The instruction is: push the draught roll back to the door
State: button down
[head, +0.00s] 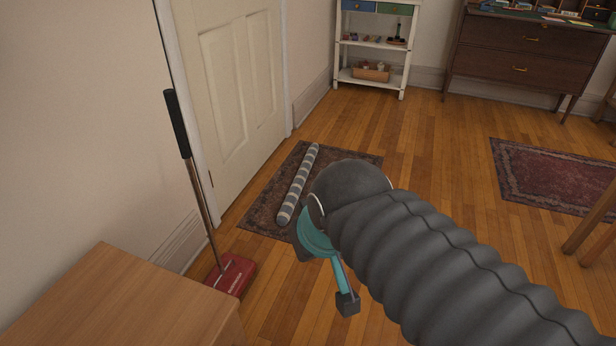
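The draught roll (298,184) is a long grey and cream striped tube. It lies on a dark patterned mat (262,205) in front of the white door (237,85). The roll runs roughly along the door, with a strip of mat showing between them. My gripper (347,303) is low in the middle of the head view, nearer to me than the roll and to its right. One teal finger with a dark tip shows; the rest is hidden behind my arm, so I cannot tell its opening. I see no contact with the roll.
A red floor sweeper (231,274) with a long handle leans by the wall left of the door. A wooden cabinet top (125,300) fills the lower left. A white shelf (375,50) and dark dresser (525,48) stand behind. Wooden floor (430,150) right of the mat is clear.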

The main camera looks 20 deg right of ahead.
aim_at(286, 212)
jog(key=u, duration=0.1)
jog(key=k, duration=0.4)
jog(key=z, duration=1.05)
jog(key=i, duration=1.25)
jog(key=u, duration=0.3)
jog(key=i, duration=1.25)
jog(key=u, duration=0.9)
